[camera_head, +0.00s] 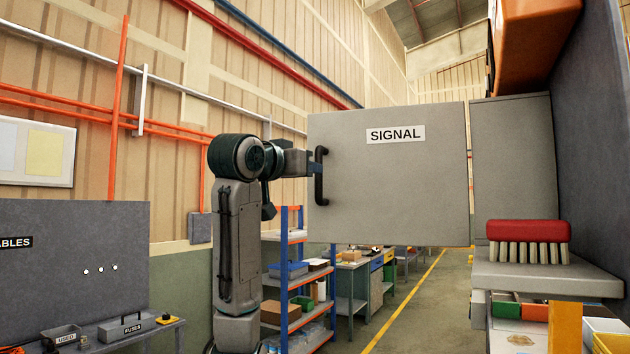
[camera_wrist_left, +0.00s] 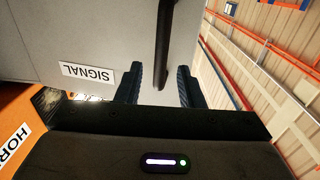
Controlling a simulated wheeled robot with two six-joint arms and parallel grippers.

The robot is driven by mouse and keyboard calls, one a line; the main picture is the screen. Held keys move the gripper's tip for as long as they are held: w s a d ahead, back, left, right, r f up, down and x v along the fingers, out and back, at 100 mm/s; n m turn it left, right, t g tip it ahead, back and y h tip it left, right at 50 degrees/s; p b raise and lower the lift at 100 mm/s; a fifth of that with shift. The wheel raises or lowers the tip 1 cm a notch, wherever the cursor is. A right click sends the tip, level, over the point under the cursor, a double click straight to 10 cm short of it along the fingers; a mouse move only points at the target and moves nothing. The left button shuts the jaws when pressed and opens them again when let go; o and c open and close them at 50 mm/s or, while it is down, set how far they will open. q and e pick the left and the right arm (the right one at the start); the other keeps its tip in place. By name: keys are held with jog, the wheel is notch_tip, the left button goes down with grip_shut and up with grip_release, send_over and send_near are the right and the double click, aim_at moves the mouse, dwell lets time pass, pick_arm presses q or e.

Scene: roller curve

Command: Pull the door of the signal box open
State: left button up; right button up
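The grey door (camera_head: 390,200) with a SIGNAL label (camera_head: 395,134) stands swung out to the left of the grey signal box (camera_head: 515,155). Its labelled face is towards me, and the inside of the box is hidden. A dark bar handle (camera_head: 320,190) is upright on the door's left edge. My left gripper (camera_head: 312,168) is at this handle, coming from the left. In the left wrist view the handle (camera_wrist_left: 164,40) lies between the spread fingers of my left gripper (camera_wrist_left: 158,85), with gaps showing beside it. My right gripper is not in view.
A red brush (camera_head: 528,240) lies on a grey shelf (camera_head: 545,278) below the box. An orange housing (camera_head: 535,35) hangs above it. A blue-and-orange rack (camera_head: 290,275) stands behind my left arm. The space left of the door's edge is free apart from my arm.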

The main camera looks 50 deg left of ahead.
pick_arm(q)
jog(key=shift+b+v, duration=0.5)
jog(key=shift+v, duration=1.75)
